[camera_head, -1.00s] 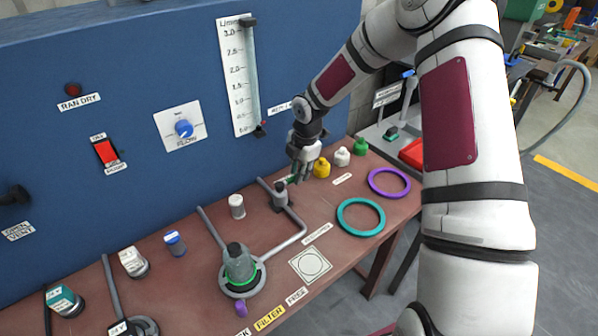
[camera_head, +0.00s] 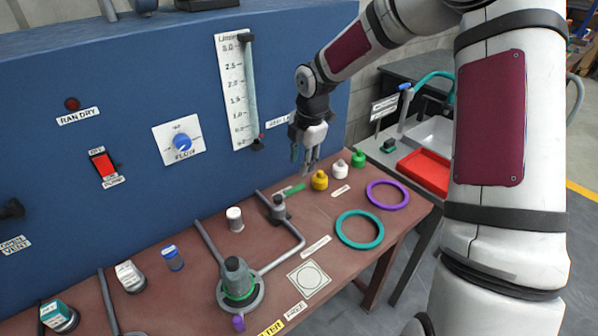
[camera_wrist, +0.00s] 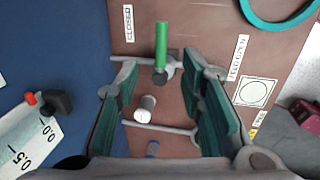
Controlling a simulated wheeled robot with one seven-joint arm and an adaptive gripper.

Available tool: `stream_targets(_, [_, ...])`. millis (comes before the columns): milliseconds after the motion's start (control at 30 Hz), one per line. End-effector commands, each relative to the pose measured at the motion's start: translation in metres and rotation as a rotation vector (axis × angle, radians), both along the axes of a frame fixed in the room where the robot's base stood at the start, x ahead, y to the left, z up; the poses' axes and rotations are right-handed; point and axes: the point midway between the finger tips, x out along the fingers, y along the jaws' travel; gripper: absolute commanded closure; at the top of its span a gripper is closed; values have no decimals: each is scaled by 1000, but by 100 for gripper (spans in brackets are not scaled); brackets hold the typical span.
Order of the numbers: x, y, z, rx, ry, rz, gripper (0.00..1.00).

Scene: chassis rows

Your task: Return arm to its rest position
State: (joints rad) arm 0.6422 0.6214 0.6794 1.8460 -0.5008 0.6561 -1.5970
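My gripper (camera_head: 308,158) hangs above the back of the brown bench (camera_head: 330,262), close to the blue panel (camera_head: 120,130). In the wrist view its two green-padded fingers (camera_wrist: 165,108) are spread apart with nothing held between them. Below it is a valve (camera_head: 279,207) with a green handle (camera_head: 293,190). The handle also shows in the wrist view (camera_wrist: 161,45), past the fingertips and apart from them. My white arm reaches in from the right side of the head view.
Yellow (camera_head: 319,180), white (camera_head: 339,168) and green (camera_head: 358,158) knobs stand right of the valve. Teal (camera_head: 360,243) and purple (camera_head: 403,196) rings lie on the bench. A filter housing (camera_head: 238,277) stands in front. A red tray (camera_head: 425,170) sits at right.

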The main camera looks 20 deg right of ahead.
Motion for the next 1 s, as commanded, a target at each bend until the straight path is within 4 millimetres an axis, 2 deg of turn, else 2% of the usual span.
stream_targets(200, [-3,-1,15,0,0,0,64])
stream_targets(733, [-3,-1,16,1,0,1,64])
stream_targets(867, [-16,3,33,-28,4,-70,64])
stream_targets(1000, [-45,8,65,-74,2,-245,64])
